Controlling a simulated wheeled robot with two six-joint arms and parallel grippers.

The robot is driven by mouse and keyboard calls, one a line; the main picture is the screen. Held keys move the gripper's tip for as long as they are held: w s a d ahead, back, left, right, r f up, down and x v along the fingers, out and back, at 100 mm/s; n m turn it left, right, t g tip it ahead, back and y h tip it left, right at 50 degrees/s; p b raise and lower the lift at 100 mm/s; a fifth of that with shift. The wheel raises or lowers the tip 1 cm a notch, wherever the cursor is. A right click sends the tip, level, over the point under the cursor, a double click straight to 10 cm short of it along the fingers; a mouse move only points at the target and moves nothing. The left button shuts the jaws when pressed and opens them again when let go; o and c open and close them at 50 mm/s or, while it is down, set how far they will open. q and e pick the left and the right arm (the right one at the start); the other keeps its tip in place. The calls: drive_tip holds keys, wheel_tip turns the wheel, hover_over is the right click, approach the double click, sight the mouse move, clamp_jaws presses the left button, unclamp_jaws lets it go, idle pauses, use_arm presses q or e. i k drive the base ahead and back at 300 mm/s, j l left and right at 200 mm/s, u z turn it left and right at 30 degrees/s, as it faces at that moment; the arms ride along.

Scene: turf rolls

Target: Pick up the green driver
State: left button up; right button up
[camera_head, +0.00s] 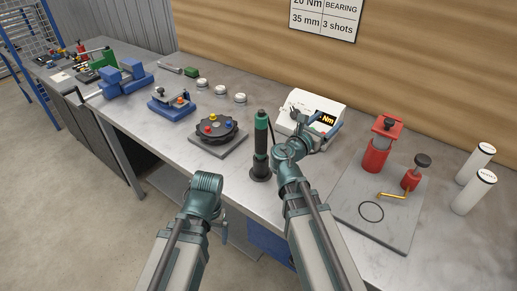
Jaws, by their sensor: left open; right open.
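The green driver (261,145) stands upright near the middle of the bench. It has a green top, a black body and a round black foot, with a dark cable beside it. My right gripper (324,138) is open, to the right of the driver and in front of the white display box (301,104), apart from the driver. My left gripper (224,235) is open, low in front of the bench's front edge, to the lower left of the driver; my wrist hides much of it.
Left of the driver is a black round fixture (217,128) with coloured knobs. On the right, a grey plate (349,205) carries a red press (378,146). Two white cylinders (475,193) stand at far right. Blue blocks (125,80) lie farther left.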

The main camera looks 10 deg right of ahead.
sight(261, 120)
drive_tip(key=k+j+u, duration=0.1)
drive_tip(key=k+u, duration=0.25)
drive_tip(key=k, duration=0.15)
drive_tip(key=k+j+u, duration=0.1)
drive_tip(key=u, duration=0.25)
